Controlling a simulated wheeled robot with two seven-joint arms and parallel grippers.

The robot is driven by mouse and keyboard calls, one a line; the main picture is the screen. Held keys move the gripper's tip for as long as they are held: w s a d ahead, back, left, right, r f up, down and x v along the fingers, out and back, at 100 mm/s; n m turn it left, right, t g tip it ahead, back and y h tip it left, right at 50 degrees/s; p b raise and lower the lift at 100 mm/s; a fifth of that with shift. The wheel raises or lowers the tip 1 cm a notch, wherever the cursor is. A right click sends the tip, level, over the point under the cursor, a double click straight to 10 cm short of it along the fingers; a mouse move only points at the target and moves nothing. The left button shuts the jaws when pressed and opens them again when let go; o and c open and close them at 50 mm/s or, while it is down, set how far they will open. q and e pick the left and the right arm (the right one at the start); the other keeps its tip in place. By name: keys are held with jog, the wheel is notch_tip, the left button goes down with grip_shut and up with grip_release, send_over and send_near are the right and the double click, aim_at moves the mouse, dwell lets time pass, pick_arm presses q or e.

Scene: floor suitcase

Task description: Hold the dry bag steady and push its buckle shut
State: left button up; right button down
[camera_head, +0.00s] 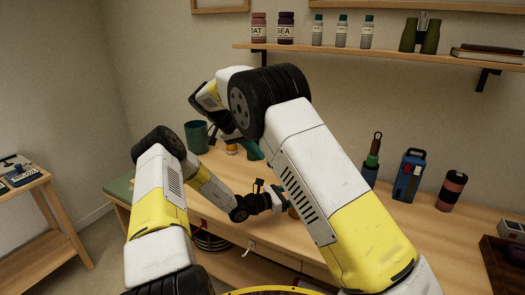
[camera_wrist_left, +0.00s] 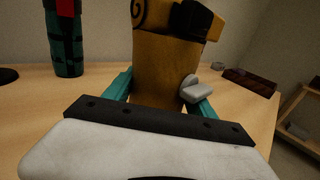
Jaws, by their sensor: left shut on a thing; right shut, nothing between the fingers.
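The dry bag (camera_wrist_left: 165,55) is a tan, upright bag with a dark rolled top and a spiral end, seen close in the left wrist view. My left gripper (camera_wrist_left: 160,98) is shut on it, with one teal finger at each side. A pale grey piece (camera_wrist_left: 195,92) lies against the bag's right side; I cannot tell whether it belongs to the buckle. In the head view only a small brown part of the bag (camera_head: 292,212) shows beside my right arm. My right gripper (camera_head: 251,150) is shut and empty, above the back of the bench and apart from the bag. The buckle's fastening is not clear.
On the wooden bench (camera_head: 215,215) stand a teal cup (camera_head: 196,137), a small orange item (camera_head: 231,149), a dark bottle (camera_head: 372,160), a blue lantern (camera_head: 408,176) and a dark canister (camera_head: 453,190). A dark tray (camera_head: 503,265) is at right. My right arm crosses above the bench.

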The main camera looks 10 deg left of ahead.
pick_arm(q)
jog(key=o, duration=1.8)
